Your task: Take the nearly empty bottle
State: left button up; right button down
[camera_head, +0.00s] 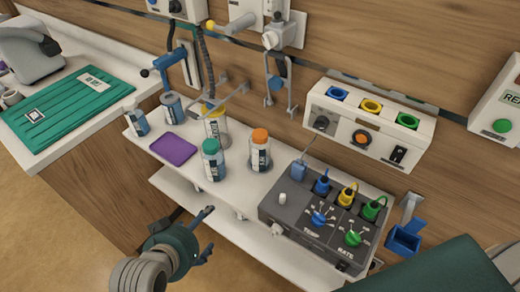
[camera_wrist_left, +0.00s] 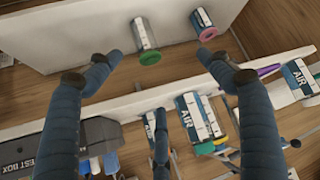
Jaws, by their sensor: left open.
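On the upper shelf in the head view stand a green-capped bottle (camera_head: 212,162), an orange-capped bottle (camera_head: 259,153) and a yellow-capped bottle (camera_head: 217,127), all clear with labels. Their fill levels are too small to tell. In the left wrist view, a green-capped container (camera_wrist_left: 147,36) and a pink-capped container (camera_wrist_left: 202,22) are at another shelf surface, beyond my fingertips. My left gripper (camera_head: 207,235) is open and empty, in front of the shelves; its two fingers also show in the left wrist view (camera_wrist_left: 160,57). My right gripper is not in view.
A lower shelf (camera_head: 225,222) runs beneath.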

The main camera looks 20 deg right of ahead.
aim_at(260, 155)
pick_arm(q)
jog(key=w+d+r+m+t+h, duration=0.1)
jog(key=w+d+r, duration=0.2)
jog(key=d, duration=0.3)
jog(key=w+d+r+m+h, duration=0.1)
jog(key=w+d+r+h, duration=0.1)
jog(key=w+d, duration=0.2)
jog(key=w+d+r+m+t+h, duration=0.1)
jog(key=w+d+r, duration=0.2)
jog(key=d, duration=0.6)
jog(key=shift+w+d+r+m+t+h, duration=0.2)
jog(key=shift+w+r+m+t+h, duration=0.15)
jog(key=shift+w, duration=0.25)
jog(key=p+x, duration=0.1)
jog(key=x, duration=0.4)
jog(key=shift+f, duration=0.25)
jog(key=shift+w+d+f, duration=0.15)
jog(key=shift+w, duration=0.1)
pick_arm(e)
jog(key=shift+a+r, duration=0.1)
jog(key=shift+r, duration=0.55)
pick_arm(q)
jog(key=shift+s, duration=0.1)
jog(key=shift+c, duration=0.5)
jog(key=c, duration=0.9)
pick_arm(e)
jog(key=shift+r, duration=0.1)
